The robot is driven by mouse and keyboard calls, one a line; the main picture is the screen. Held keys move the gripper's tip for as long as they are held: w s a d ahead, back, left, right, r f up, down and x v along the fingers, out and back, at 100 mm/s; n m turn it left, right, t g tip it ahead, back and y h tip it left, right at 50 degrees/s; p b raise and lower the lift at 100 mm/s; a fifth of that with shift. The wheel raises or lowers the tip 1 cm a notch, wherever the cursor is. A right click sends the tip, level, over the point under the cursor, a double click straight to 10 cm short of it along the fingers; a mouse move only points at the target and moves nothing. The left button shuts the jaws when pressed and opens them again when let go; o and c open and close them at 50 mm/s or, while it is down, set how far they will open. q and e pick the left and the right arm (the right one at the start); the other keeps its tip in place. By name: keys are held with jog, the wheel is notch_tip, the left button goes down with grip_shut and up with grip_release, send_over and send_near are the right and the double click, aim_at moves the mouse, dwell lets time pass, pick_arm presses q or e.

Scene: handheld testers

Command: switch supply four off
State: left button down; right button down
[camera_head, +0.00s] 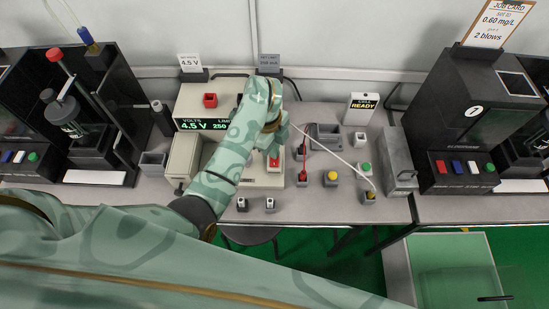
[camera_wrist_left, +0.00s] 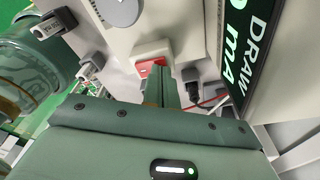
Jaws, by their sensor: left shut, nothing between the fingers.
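The supply (camera_head: 200,103) is a beige box with a red knob on its back part and a lit green display (camera_head: 203,125) reading 4.5 V. I see no number four on it. A red rocker switch (camera_head: 273,163) sits in a pale frame at its front right. It also shows in the left wrist view (camera_wrist_left: 146,68), partly covered by my fingers. My left gripper (camera_head: 273,150) is shut and empty, pointing down at the switch. I cannot tell whether the tips touch it. In the left wrist view a display (camera_wrist_left: 237,55) reads DRAW 0 mA. My right gripper is out of view.
A red lead (camera_head: 303,172), a yellow button (camera_head: 331,178) and a green button (camera_head: 365,168) stand to the right. A white cable crosses there. A black tester (camera_head: 465,110) stands farther right. Small grey blocks (camera_head: 242,204) line the table's front edge.

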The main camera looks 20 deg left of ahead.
pick_arm(q)
jog(key=shift+f, duration=0.1)
notch_tip(320, 180, up, 7)
jog(key=p, duration=0.6)
jog(key=shift+s+d, duration=0.1)
jog(key=shift+d, duration=0.05)
dwell(0.5)
